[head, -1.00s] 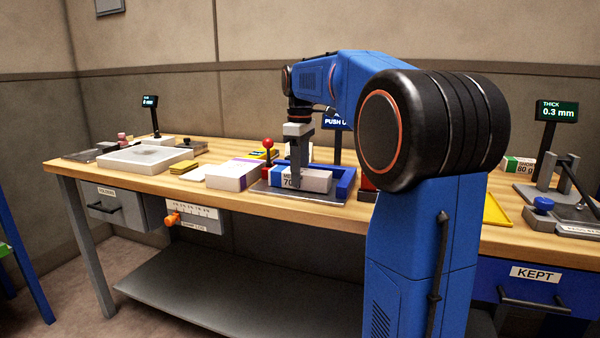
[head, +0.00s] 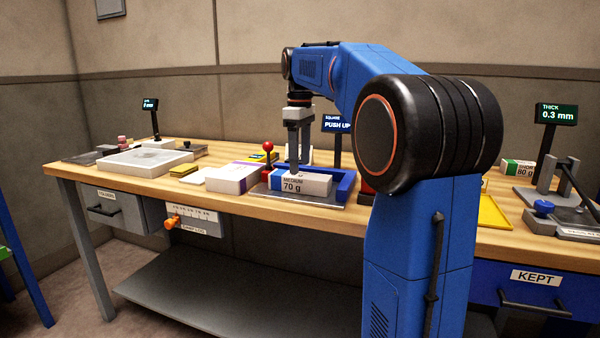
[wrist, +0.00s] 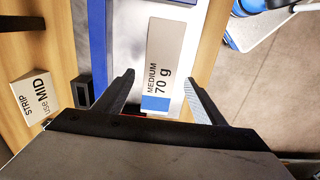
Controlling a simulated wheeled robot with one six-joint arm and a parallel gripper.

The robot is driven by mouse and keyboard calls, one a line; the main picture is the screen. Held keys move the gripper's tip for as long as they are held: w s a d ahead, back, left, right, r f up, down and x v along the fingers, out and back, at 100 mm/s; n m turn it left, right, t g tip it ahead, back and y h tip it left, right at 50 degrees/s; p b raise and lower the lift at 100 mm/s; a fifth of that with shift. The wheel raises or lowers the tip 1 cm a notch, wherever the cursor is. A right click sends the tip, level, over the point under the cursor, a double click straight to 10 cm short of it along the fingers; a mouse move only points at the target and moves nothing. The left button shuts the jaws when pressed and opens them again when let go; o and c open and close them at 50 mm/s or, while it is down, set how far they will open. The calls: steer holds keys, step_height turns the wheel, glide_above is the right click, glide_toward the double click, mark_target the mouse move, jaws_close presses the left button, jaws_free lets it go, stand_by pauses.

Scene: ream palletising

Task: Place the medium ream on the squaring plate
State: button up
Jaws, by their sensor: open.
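The medium ream (head: 303,183), a white pack with a blue end and the print "MEDIUM 70 g", lies on the grey squaring plate (head: 325,205) inside its blue fence (head: 345,184). My gripper (head: 294,169) is open, just above the ream's left end. In the wrist view the ream (wrist: 163,65) lies ahead of and between the spread fingers of my gripper (wrist: 160,95), and both fingers look clear of it. The blue fence (wrist: 98,45) runs along one side there. The exact finger height over the ream is hard to judge.
A red-knobbed lever (head: 268,147) and a white and purple pack (head: 233,177) stand left of the plate. A display behind reads "SQUARE PUSH UP" (head: 337,124). A "STRIP use MID" block (wrist: 30,97) shows in the wrist view. A white tray (head: 146,172) lies farther left.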

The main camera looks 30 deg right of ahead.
mark_target(300, 174)
step_height(300, 174, up, 7)
stand_by(0.3)
steer(key=s+a+f+m+t, duration=0.1)
steer(key=s+a+f+m, duration=0.1)
steer(key=s+a+f, duration=0.5)
steer(key=s+a+f+m+t, duration=0.15)
steer(key=s+a+f, duration=0.3)
steer(key=s, duration=0.45)
steer(key=s+a+f+m+t, duration=0.1)
steer(key=s+a+f+m, duration=0.1)
steer(key=s+f, duration=0.5)
steer(key=s+a+f+m+t, duration=0.1)
steer(key=s+a+f+m, duration=0.1)
steer(key=s+f, duration=0.5)
step_height(300, 174, down, 6)
steer(key=shift+s+a+f, duration=0.1)
steer(key=shift+s+a, duration=0.05)
